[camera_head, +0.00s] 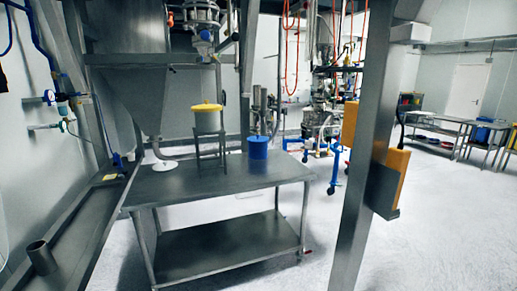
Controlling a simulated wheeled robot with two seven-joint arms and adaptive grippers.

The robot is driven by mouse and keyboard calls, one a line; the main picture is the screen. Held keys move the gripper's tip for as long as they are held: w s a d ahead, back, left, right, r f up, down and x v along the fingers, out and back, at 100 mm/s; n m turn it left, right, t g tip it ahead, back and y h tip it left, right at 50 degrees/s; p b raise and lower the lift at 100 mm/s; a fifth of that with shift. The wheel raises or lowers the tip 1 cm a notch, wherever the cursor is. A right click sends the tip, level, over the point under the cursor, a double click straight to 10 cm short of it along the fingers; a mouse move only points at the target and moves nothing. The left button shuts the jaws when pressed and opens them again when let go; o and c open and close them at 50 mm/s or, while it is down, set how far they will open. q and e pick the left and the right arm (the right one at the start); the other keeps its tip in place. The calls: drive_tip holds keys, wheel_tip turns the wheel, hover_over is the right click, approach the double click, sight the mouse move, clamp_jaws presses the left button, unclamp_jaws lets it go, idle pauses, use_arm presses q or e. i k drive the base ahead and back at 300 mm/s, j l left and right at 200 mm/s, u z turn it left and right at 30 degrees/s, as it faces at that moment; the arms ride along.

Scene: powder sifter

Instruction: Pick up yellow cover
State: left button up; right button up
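The yellow cover (206,107) sits on top of a pale round container (207,122). The container rests in a grey metal stand (211,150) on the steel table (184,185). Nothing touches the cover from above in this view. Neither of my grippers shows in the head camera view, so their state is hidden.
A blue container (258,147) stands on the table to the right of the stand. A large metal hopper (138,97) is behind the table at left. A thick grey post (366,145) rises at right, with an orange part (396,172) beside it. Floor at right is mostly clear.

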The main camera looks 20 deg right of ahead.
sight(207, 108)
drive_tip(key=i+z, duration=0.25)
drive_tip(key=i, duration=0.2)
drive_tip(key=i+z, duration=0.3)
drive_tip(key=i, duration=0.15)
drive_tip(key=i+j+z, duration=0.25)
drive_tip(key=i, duration=0.2)
drive_tip(key=i+j+z, duration=0.25)
drive_tip(key=i, duration=0.2)
